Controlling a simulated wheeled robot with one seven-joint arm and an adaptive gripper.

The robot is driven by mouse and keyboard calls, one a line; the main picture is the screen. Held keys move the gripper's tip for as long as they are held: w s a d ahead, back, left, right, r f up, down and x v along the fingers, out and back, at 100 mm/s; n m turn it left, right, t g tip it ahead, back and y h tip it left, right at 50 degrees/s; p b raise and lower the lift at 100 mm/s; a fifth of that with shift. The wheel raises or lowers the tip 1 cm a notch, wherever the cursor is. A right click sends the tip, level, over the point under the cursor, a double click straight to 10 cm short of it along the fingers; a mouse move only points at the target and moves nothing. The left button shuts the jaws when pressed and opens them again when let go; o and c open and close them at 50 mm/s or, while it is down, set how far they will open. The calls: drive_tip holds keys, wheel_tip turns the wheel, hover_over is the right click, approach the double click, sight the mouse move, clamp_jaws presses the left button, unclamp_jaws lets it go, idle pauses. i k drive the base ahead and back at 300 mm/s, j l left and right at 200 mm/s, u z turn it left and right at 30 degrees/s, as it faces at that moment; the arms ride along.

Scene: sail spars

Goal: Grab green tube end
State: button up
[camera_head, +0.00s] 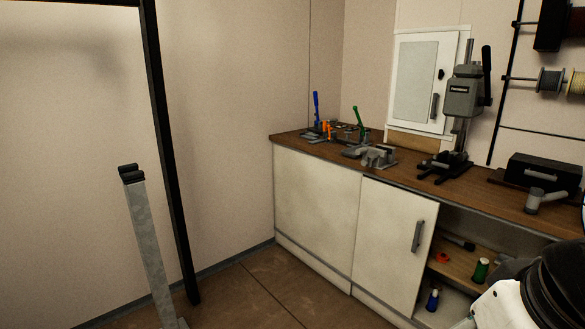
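Two green things show in the head view. One is an upright, slightly tilted green piece (358,118) among small tools at the far left end of the counter. The other is a green cylinder (480,270) standing on the open shelf under the counter, at the lower right. I cannot tell which is the green tube end. My white and black arm fills the lower right corner, near the shelf. My gripper's fingers do not show.
The wooden counter (405,170) carries a clamp (378,156), a drill press (465,100) and a black box (545,172). A blue bottle (432,300) stands below the shelf. A cabinet door (393,240) is beside it. A grey post (147,245) leans at left; brown floor lies between.

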sight(478, 277)
drive_tip(key=k+l+z, duration=0.1)
drive_tip(key=l+z, duration=0.25)
drive_tip(key=l, duration=0.25)
drive_tip(key=l+z, duration=0.3)
drive_tip(key=l, duration=0.3)
drive_tip(key=i+l+u, duration=0.1)
drive_tip(key=i+l, duration=0.2)
drive_tip(key=i, duration=0.15)
drive_tip(key=i+l+u, duration=0.1)
drive_tip(key=i+l, duration=0.2)
drive_tip(key=i, duration=0.1)
